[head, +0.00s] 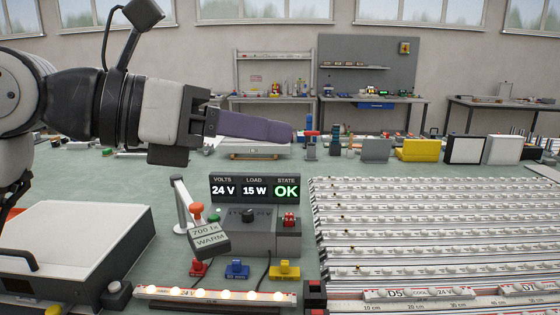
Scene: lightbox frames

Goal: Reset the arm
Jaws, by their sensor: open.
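My arm reaches in from the left in the head view, held level above the bench. My gripper (208,121) points right and is open. A long purple piece (258,127) shows directly in front of the jaws, over a pale box (262,148). I cannot tell if the purple piece touches the jaws or lies behind them. The gaps between the fingers are mostly hidden from this side.
A display unit (256,187) reading 24 V, 15 W and OK stands below the gripper. A lit LED strip (214,294) lies in front. Rows of strips (430,230) fill the right. A white box (75,245) stands at left. The air around the gripper looks mostly clear.

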